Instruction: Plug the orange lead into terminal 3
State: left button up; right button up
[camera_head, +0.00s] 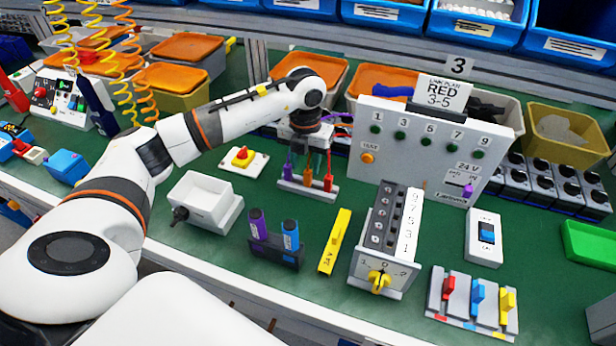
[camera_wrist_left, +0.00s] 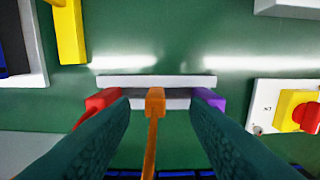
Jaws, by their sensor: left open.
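The orange lead's plug (camera_head: 308,177) stands in the middle of a small white rack (camera_head: 292,187), with a purple plug (camera_head: 289,170) at its left and a red plug (camera_head: 328,181) at its right. In the wrist view the orange plug (camera_wrist_left: 155,101) shows between the fingers of my open left gripper (camera_wrist_left: 157,108), with gaps at both sides. In the head view my left gripper (camera_head: 307,148) is over the rack, its fingertips hard to make out. Terminal 3 (camera_head: 400,135) is a green socket, looking empty, on the upright white panel (camera_head: 362,178). My right gripper is out of view.
A rotary switch box (camera_head: 385,250) stands in front. A red-yellow button box (camera_head: 243,159) lies left of the rack.

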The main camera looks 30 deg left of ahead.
aim_at(308, 171)
pick_arm(q)
jog(key=f, duration=0.2)
jog(key=f+p, duration=0.1)
jog(key=f, duration=0.2)
jog(key=shift+w+d, duration=0.15)
jog(key=shift+w, duration=0.05)
jog(key=shift+c, duration=0.3)
grip_shut()
